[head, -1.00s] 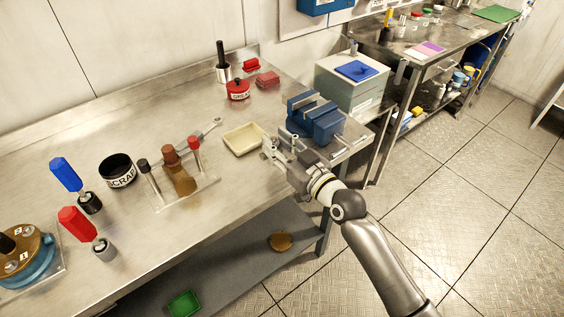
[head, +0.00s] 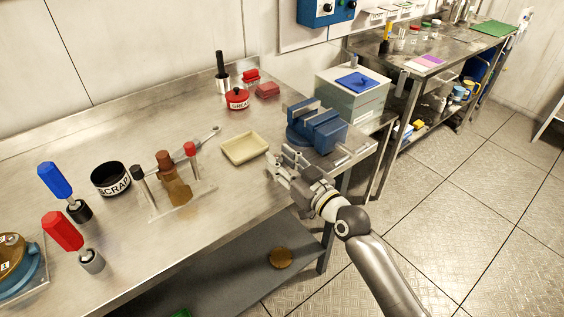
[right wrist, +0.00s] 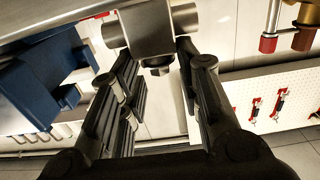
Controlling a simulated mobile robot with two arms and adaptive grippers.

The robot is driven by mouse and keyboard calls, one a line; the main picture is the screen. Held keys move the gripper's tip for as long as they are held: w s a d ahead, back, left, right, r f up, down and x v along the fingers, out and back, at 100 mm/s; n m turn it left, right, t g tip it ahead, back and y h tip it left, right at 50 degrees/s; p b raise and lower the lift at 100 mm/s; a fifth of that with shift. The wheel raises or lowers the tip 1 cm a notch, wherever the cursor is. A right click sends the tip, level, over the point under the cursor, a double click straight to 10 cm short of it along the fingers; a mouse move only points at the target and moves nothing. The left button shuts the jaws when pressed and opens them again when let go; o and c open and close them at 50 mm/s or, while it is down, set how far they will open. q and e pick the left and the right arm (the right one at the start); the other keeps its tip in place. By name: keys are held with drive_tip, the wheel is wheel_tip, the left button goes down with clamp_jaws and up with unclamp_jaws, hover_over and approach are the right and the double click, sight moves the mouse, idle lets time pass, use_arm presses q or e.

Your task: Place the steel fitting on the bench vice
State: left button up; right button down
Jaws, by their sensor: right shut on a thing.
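The steel fitting (right wrist: 150,32) shows in the right wrist view as a grey metal block with round side ends and a small nut underneath. My right gripper (right wrist: 158,68) is shut on it, with a dark finger on either side. In the head view my right gripper (head: 277,168) is above the bench's front right part, just left and in front of the bench vice (head: 318,128). The vice is blue with pale jaws and stands at the bench's right end. Part of it shows at the left of the right wrist view (right wrist: 35,90). The fitting is hard to make out in the head view. My left gripper is out of view.
A cream tray (head: 246,149) lies on the bench left of the vice. A rack with several upright tools (head: 176,190) stands further left. A grey box with a blue lid (head: 352,92) is behind the vice. A red grease pot (head: 237,98) stands at the back.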

drive_tip(key=shift+f, duration=0.2)
drive_tip(key=c, duration=1.1)
unclamp_jaws()
drive_tip(key=shift+o, duration=0.2)
drive_tip(key=b+v, duration=0.2)
drive_tip(key=v, duration=0.9)
drive_tip(key=shift+a, duration=0.35)
drive_tip(key=shift+s, duration=0.1)
